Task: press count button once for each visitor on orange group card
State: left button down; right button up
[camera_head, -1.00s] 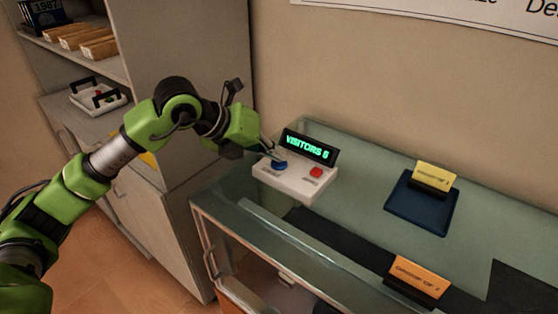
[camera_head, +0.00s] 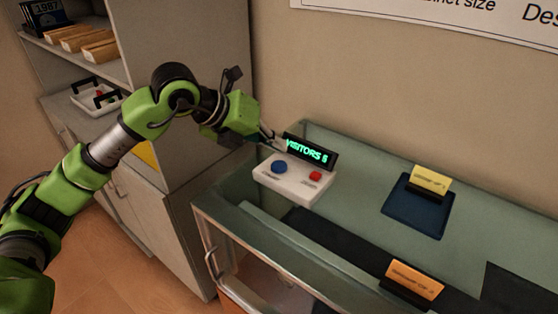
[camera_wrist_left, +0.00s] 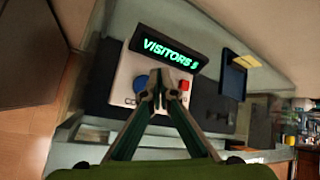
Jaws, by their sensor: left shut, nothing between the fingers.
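The white counter box (camera_head: 294,182) stands on the glass case with a round blue button (camera_head: 279,167) on its left and a red button (camera_head: 316,176) on its right. Its dark display (camera_head: 310,152) reads "VISITORS" and a digit that looks like 5. The orange group card (camera_head: 415,279) stands in a dark holder at the case's front; its print is too blurred to read surely. My left gripper (camera_head: 280,143) is shut and empty, above and behind the blue button, apart from it. In the left wrist view, its fingertips (camera_wrist_left: 157,80) show between the blue button (camera_wrist_left: 143,86) and red button (camera_wrist_left: 184,85).
A yellow card (camera_head: 432,179) stands on a dark blue tray (camera_head: 413,211) at the right. The glass case top (camera_head: 355,185) is clear between box and tray. A grey cabinet (camera_head: 190,55) with shelves stands at the left, close to my left arm. A wall is behind.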

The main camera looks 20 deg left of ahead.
pick_arm(q)
jog(key=shift+r+p, duration=0.7)
jog(key=shift+r, duration=0.75)
